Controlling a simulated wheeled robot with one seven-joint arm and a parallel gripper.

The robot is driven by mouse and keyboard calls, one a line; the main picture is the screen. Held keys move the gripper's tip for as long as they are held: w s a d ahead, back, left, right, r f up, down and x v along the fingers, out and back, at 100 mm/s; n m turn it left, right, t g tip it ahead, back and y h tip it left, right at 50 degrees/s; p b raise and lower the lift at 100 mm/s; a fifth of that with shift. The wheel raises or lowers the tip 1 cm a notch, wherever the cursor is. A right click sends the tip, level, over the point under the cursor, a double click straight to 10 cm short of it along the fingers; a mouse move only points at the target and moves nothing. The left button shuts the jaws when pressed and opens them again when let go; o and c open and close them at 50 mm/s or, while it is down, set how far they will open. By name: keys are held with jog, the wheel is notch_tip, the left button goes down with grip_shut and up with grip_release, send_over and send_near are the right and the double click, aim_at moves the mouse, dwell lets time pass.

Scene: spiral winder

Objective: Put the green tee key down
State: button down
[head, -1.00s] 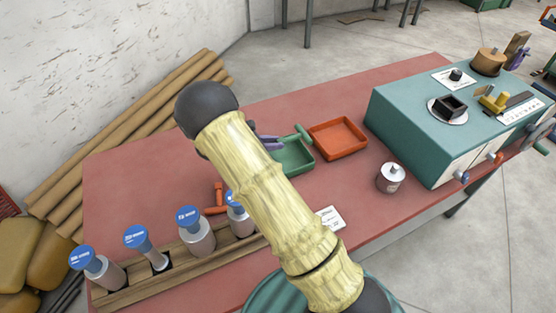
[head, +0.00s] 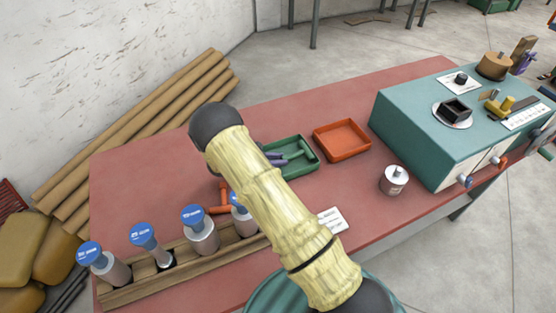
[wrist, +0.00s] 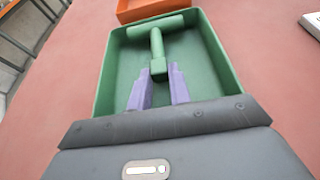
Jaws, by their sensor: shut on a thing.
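The green tee key (wrist: 156,43) shows in the wrist view, its crossbar toward the far end of the green tray (wrist: 222,62) and its stem toward me. My gripper (wrist: 159,74) has purple fingers shut on the square block at the stem's near end. In the head view the key (head: 302,150) is low inside the tray (head: 305,169), and my gripper (head: 277,157) is partly hidden behind my arm. I cannot tell whether the key touches the tray floor.
An orange tray (head: 342,140) stands just beyond the green one. A metal canister (head: 394,181) and a teal machine (head: 420,130) are to the right. A wooden rack (head: 180,268) with blue-capped bottles and an orange tool (head: 222,200) are nearer. The red table (head: 135,185) is clear at left.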

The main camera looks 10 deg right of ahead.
jog(key=c, duration=1.3)
grip_release()
jog(key=shift+s+f, duration=0.1)
jog(key=shift+f, duration=0.35)
jog(key=shift+a, duration=0.15)
jog(key=shift+s, duration=0.1)
jog(key=shift+a, duration=0.15)
jog(key=shift+s+a+r, duration=0.1)
jog(key=shift+a, duration=0.4)
jog(key=v, duration=0.3)
jog(key=b+v, duration=0.1)
jog(key=v, duration=0.3)
jog(key=r+v, duration=0.1)
jog(key=v, duration=0.2)
jog(key=shift+a+b, duration=0.15)
jog(key=shift+b, duration=0.15)
